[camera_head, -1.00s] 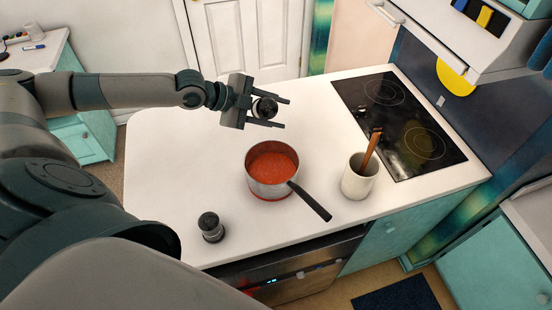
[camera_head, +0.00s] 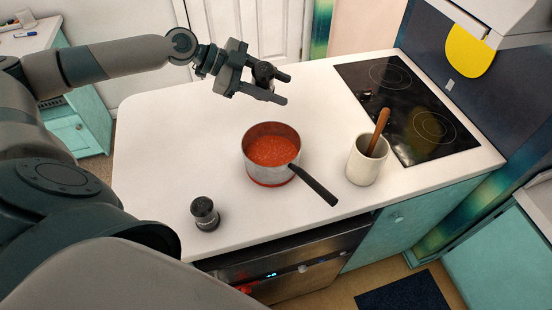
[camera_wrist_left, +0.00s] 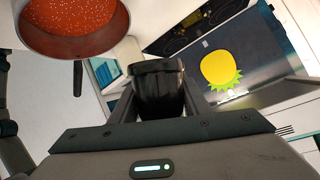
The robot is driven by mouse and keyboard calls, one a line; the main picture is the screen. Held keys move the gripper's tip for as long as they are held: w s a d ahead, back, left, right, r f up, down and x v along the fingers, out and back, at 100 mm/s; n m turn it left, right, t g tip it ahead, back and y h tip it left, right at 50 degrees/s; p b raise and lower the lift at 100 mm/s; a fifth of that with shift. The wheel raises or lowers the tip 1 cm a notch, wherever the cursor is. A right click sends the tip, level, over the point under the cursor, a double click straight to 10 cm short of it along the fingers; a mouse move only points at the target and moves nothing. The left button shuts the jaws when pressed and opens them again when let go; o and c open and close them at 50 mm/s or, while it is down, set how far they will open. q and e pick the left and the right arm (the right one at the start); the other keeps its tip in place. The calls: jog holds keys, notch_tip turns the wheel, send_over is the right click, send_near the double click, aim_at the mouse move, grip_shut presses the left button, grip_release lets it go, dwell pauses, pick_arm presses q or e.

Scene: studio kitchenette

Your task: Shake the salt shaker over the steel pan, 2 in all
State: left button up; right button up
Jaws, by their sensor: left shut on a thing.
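The steel pan (camera_head: 258,172) stands on the white counter with red sauce in it and its black handle toward the front right. It also shows at the top left of the left wrist view (camera_wrist_left: 108,44). My left gripper (camera_head: 268,86) is shut on a dark shaker (camera_head: 264,72), raised above the counter behind the pan. In the left wrist view the shaker (camera_wrist_left: 160,88) is a black shape between the fingers. A second dark shaker (camera_head: 205,213) stands upright on the counter, front left of the pan. I cannot read which one is salt. My right gripper is not in view.
A cream crock (camera_head: 364,168) with a wooden utensil (camera_head: 378,130) stands right of the pan. A black cooktop (camera_head: 405,105) lies behind it at the right. The counter's left part (camera_head: 165,140) is clear.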

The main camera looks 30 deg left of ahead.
pick_arm(q)
jog(key=n+g+h+b, duration=0.1)
jog(key=n+h+b, duration=0.1)
jog(key=b, duration=0.1)
jog(key=shift+r+b, duration=0.2)
jog(key=shift+b, duration=0.15)
jog(key=shift+s, duration=0.1)
